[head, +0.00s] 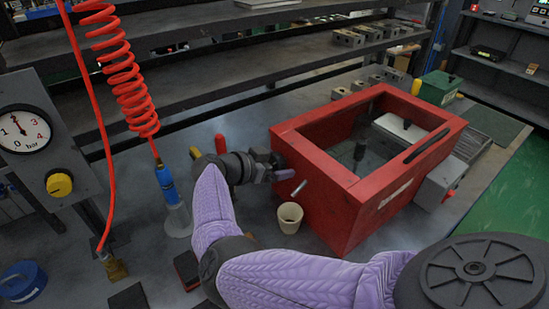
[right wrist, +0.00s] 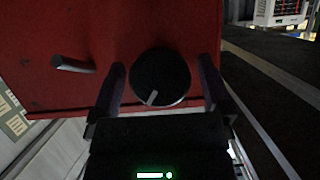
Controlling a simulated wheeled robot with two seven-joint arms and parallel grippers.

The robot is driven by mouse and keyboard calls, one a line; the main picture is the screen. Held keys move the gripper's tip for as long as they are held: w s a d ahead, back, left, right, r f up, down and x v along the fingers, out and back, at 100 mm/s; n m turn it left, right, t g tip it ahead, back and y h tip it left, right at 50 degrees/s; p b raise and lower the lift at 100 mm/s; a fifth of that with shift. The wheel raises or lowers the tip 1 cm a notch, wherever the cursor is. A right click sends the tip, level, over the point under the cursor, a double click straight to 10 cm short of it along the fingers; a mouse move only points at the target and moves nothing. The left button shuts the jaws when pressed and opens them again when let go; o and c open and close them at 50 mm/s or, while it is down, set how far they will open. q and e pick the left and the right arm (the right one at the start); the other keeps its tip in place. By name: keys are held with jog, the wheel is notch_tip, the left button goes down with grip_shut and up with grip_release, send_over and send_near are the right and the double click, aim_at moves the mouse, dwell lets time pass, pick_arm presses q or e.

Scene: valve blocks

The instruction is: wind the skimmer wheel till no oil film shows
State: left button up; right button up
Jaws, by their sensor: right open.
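The red tank (head: 335,215) stands open-topped on the bench, with a dark upright part (head: 359,152) and a pale block (head: 411,130) inside. I cannot tell whether an oil film lies on the liquid. In the right wrist view a round black wheel (right wrist: 160,78) with a pale mark sits on the red wall. My right gripper (head: 283,168) is at the tank's left wall, its jaws open on either side of the wheel, apart from it. The gripper hides the wheel in the head view. My left gripper is not in view.
A metal rod (head: 299,188) sticks out of the tank wall beside the gripper. A cream cup (head: 290,218) stands just below it. A grey box (head: 438,184) adjoins the tank's right.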

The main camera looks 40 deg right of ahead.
jog(key=c, duration=1.2)
jog(key=shift+o, duration=0.2)
jog(key=shift+r, duration=0.1)
